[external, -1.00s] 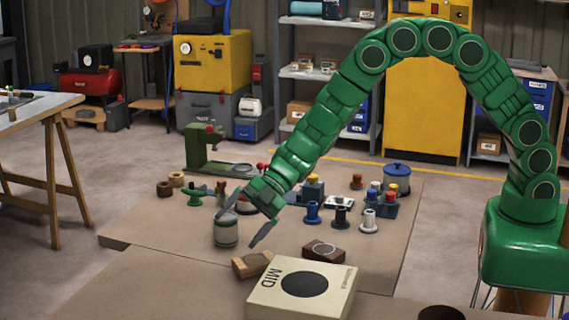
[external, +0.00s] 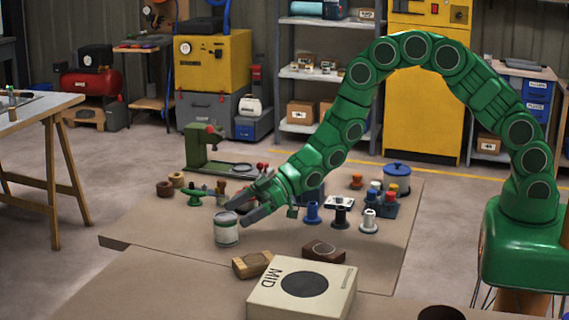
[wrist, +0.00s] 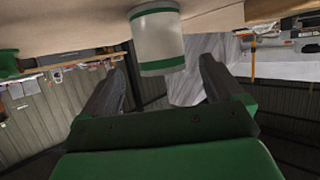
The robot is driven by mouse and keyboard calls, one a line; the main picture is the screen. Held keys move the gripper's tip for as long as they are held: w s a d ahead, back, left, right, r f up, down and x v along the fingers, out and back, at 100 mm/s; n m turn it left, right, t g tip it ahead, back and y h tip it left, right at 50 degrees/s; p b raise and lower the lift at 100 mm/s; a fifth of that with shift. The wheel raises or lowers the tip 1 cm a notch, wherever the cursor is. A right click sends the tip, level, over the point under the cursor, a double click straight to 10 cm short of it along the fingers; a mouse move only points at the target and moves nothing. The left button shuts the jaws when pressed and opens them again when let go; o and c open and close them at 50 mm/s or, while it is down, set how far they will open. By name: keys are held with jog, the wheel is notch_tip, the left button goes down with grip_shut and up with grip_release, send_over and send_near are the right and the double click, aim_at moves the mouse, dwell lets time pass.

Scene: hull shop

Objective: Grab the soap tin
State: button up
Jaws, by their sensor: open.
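The soap tin, which I take to be the pale can with green bands (external: 227,234), stands upright on the brown mat (external: 150,232) in the external view. The tin (wrist: 157,45) also shows at the top of the wrist view, just beyond the fingertips and lined up with the gap between them. My gripper (external: 239,212) is open, low, at the upper right of the tin, with its fingers pointing left and down towards it. In the wrist view my gripper (wrist: 161,72) has nothing between its fingers. I cannot tell whether a finger touches the tin.
Wooden blocks (external: 252,264) and a large box marked MID (external: 301,288) are in front. Several spools (external: 340,217) stand to the right, with a lidded blue-grey pot (external: 397,178) behind. A green clamp-like tool (external: 200,150) is at the back. The mat left of the tin is clear.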

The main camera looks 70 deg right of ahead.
aim_at(226, 221)
jog(key=shift+x, duration=2.65)
jog(key=shift+f, duration=0.1)
jog(key=c, duration=1.3)
jog(key=shift+o, duration=0.2)
